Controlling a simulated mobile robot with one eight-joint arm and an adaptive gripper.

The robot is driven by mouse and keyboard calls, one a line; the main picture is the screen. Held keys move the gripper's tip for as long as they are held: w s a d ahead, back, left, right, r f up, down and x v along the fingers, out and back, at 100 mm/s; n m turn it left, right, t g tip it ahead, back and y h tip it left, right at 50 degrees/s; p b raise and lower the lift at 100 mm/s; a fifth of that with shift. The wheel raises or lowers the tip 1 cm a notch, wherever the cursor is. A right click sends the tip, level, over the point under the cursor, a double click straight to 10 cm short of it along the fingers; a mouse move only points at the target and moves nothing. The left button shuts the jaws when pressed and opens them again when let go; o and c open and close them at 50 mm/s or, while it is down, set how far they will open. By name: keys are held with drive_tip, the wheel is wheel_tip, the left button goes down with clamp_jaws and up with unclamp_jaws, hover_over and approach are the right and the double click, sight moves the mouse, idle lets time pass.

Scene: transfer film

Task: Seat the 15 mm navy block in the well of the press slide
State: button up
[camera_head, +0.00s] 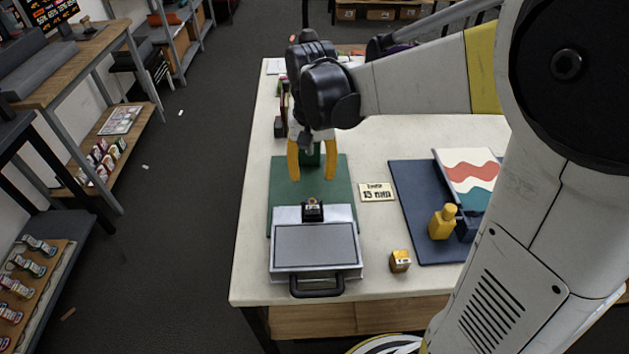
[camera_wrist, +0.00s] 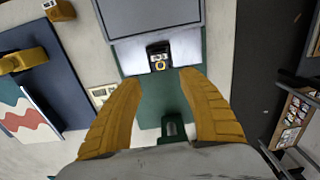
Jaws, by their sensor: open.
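My gripper (camera_head: 311,178) is open, its two yellow fingers pointing down over the green base plate (camera_head: 282,185). In the wrist view the gap between the fingertips (camera_wrist: 160,82) shows only green plate. The press slide (camera_head: 315,268) is a silver frame with a grey panel and a black front handle, at the near end of the plate. A small dark holder (camera_head: 312,211) stands at its back edge, just ahead of the fingers; it also shows in the wrist view (camera_wrist: 158,57), with a yellow-ringed top. I cannot tell whether the navy block is in it.
A card (camera_head: 377,192) reading 15 mm lies right of the plate. A navy mat (camera_head: 415,215) holds a yellow bottle-like object (camera_head: 442,222), a dark navy piece (camera_head: 468,226) and a wavy-striped panel (camera_head: 467,172). A small orange box (camera_head: 400,261) stands near the front. White table is clear between.

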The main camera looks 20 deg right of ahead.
drive_tip(key=s+r+n+t, duration=0.1)
drive_tip(key=s+r+t, duration=0.2)
drive_tip(key=s, duration=0.3)
drive_tip(key=s+r+n+t, duration=0.2)
drive_tip(key=s+t, duration=0.2)
drive_tip(key=s, duration=0.2)
drive_tip(key=shift+s+r+n, duration=0.3)
drive_tip(key=shift+s+r, duration=0.1)
